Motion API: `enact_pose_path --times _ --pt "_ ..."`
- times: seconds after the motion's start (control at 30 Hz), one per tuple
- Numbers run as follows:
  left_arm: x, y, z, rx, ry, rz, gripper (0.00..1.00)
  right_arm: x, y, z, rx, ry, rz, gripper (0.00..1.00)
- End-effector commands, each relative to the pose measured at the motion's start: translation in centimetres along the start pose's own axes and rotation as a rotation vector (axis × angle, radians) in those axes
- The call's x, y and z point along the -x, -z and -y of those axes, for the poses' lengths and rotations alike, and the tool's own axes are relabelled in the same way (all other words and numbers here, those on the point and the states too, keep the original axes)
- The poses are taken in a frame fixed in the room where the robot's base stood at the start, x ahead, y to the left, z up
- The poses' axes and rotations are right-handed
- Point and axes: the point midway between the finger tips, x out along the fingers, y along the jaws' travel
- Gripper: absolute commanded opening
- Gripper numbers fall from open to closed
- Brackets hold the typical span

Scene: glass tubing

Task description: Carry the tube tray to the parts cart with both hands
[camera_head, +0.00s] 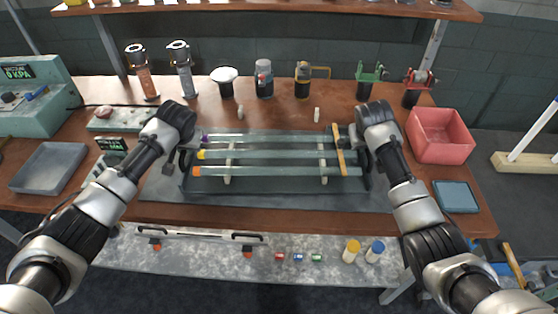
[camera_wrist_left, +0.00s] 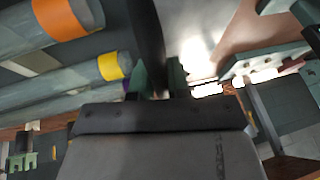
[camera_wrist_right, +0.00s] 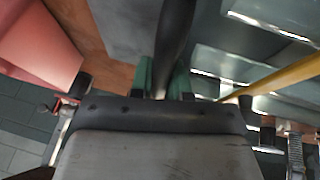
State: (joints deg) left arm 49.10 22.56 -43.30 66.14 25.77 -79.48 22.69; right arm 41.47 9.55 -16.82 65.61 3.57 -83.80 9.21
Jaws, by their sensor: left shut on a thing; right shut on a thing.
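The dark tube tray (camera_head: 275,191) sits on a grey mat on the wooden bench. Several glass tubes with purple, yellow and orange end bands lie across it on pale supports, and a wooden strip (camera_head: 338,150) crosses them near the right end. My left gripper (camera_head: 186,160) is shut on the tray's left handle, a dark bar (camera_wrist_left: 147,35) in the left wrist view. My right gripper (camera_head: 362,150) is shut on the right handle, a dark bar (camera_wrist_right: 177,30) in the right wrist view. The arms partly hide both tray ends. The parts cart cannot be made out.
A red bin (camera_head: 440,135) and a blue-grey box (camera_head: 456,196) are to the right. A grey bin (camera_head: 48,168) and a small display (camera_head: 111,145) are to the left. Torches, holders and clamps line the back. A lower shelf (camera_head: 200,262) with small items runs along the front.

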Motion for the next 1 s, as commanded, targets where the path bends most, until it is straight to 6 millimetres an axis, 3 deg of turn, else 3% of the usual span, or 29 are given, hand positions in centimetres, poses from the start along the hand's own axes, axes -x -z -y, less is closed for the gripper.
enact_pose_path --times 0.37,1.0 --pt "0.5 0.3 0.1 0.001 0.0 -0.003 0.0 0.5 0.3 -0.1 -0.001 0.0 -0.003 0.0" --pt "4.7 2.0 1.1 0.001 0.0 -0.003 0.0 4.7 2.0 -1.1 -0.001 -0.001 -0.002 0.0"
